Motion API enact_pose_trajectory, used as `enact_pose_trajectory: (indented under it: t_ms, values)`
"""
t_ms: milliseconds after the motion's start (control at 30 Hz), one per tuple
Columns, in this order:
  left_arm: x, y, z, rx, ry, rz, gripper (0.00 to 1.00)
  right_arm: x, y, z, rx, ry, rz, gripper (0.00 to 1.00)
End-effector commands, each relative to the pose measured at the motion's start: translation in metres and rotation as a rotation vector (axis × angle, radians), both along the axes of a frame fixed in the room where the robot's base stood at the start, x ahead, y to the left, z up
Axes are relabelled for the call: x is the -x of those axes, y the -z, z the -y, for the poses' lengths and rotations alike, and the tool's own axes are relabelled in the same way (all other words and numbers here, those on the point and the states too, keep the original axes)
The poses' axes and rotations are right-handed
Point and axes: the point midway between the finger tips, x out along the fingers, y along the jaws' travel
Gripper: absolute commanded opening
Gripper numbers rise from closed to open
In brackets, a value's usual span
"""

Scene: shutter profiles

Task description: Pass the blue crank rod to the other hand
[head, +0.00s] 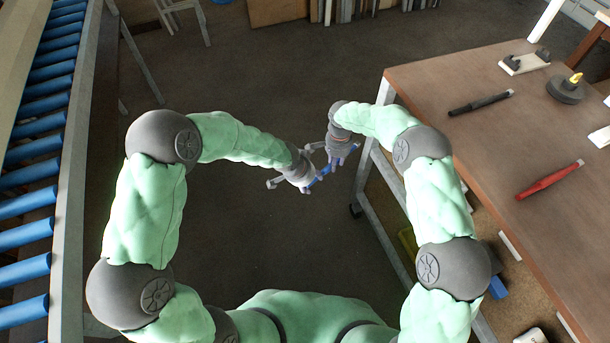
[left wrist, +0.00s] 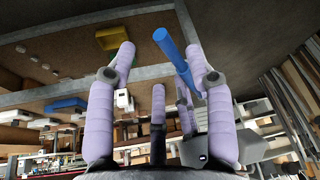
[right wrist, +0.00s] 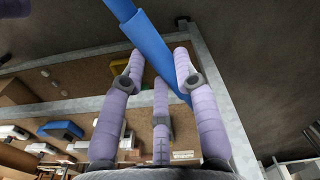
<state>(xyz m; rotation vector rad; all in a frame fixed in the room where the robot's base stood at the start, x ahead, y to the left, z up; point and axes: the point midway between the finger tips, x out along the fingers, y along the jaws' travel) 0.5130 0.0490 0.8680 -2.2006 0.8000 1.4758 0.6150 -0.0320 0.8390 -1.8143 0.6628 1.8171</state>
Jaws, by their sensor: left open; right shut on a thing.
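The blue crank rod (head: 319,178) is in the air between my two hands, left of the workbench. My right gripper (head: 337,162) is shut on it; in the right wrist view the rod (right wrist: 148,42) runs slantwise between the fingers. My left gripper (head: 302,181) is open beside the rod's lower part. In the left wrist view the rod (left wrist: 175,58) reaches in between the spread fingers, close to the right-hand finger, with its free end toward the top. I cannot tell whether that finger touches it. The right gripper's fingers show behind it.
A brown workbench (head: 440,85) stands at right, with a black tool (head: 481,102), a red tool (head: 549,180) and a round grey base with a yellow tip (head: 566,88). A conveyor with blue rollers (head: 38,147) runs along the left. The floor between is clear.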

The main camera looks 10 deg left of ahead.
Motion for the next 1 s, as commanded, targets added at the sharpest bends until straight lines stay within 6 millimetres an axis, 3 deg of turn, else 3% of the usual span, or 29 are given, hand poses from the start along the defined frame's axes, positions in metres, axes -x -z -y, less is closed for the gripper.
enact_pose_trajectory:
  t_ms: [233, 600, 800, 900, 933, 1000]
  values:
    - [-0.007, 0.022, 0.006, 0.000, 0.000, 0.000, 0.53, 0.000, 0.000, 0.000, -0.001, 0.000, 0.001, 0.00]
    - [-0.008, 0.025, 0.007, 0.000, 0.000, 0.000, 0.53, 0.000, 0.000, 0.000, -0.001, 0.000, 0.001, 0.00]
    - [-0.008, 0.025, 0.007, 0.000, 0.000, 0.000, 0.00, -0.001, 0.000, 0.000, -0.001, 0.001, 0.002, 0.00]
    - [-0.008, 0.025, 0.007, 0.000, 0.000, 0.000, 0.00, -0.001, -0.001, -0.001, -0.002, 0.002, 0.003, 0.00]
    - [-0.008, 0.025, 0.007, 0.001, 0.000, 0.001, 0.00, -0.001, -0.001, -0.001, -0.002, 0.002, 0.003, 0.39]
    - [-0.008, 0.025, 0.008, 0.000, 0.001, 0.001, 0.00, -0.001, -0.001, -0.001, -0.002, 0.002, 0.003, 0.58]
